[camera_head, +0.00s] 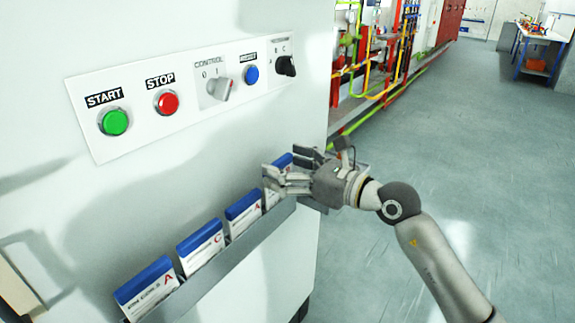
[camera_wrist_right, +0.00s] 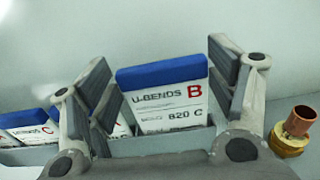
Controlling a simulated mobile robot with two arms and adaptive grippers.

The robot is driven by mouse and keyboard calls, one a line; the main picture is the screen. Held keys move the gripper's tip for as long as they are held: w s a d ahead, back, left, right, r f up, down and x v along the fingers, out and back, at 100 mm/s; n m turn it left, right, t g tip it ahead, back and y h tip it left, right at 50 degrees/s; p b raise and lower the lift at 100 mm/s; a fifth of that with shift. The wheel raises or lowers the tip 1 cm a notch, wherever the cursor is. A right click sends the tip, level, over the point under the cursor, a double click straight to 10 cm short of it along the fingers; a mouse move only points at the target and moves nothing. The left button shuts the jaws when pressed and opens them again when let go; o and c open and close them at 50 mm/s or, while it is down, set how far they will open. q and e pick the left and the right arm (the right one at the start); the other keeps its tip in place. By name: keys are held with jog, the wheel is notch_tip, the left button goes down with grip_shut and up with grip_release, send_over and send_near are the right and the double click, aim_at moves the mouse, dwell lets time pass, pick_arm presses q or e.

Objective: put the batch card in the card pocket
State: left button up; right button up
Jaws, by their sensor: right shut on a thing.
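My right gripper (camera_head: 278,180) is at the far right end of the grey card rack (camera_head: 240,250) on the white cabinet. In the right wrist view the gripper (camera_wrist_right: 165,95) has its fingers on either side of a blue-topped white batch card (camera_wrist_right: 168,105) marked U-BENDS, B and 820 C, and is shut on it. The card is upright, its lower part hidden behind the rack's front edge. More cards marked A (camera_head: 150,290), C (camera_head: 202,247) and A (camera_head: 245,213) stand in the rack to the left. I cannot tell which part is the card pocket. My left gripper is not in view.
Above the rack is a control panel (camera_head: 185,128) with a green START button (camera_head: 114,122), a red STOP button (camera_head: 167,102) and knobs. A copper-coloured fitting (camera_wrist_right: 298,128) shows right of the gripper. Open floor (camera_head: 440,150) lies to the right.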

aim_at(272, 198)
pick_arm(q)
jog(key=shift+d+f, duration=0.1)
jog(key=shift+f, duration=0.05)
pick_arm(e)
jog(key=shift+f, duration=0.45)
pick_arm(q)
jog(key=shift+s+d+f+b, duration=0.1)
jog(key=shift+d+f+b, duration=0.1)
jog(key=shift+b, duration=0.15)
pick_arm(e)
jog(key=shift+f, duration=0.1)
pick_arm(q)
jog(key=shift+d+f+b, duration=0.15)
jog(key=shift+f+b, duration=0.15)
pick_arm(e)
jog(key=shift+f, duration=0.4)
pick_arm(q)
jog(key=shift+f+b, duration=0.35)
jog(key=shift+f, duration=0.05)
pick_arm(e)
jog(key=shift+f, duration=0.55)
jog(key=o, duration=1)
jog(key=shift+o, duration=0.2)
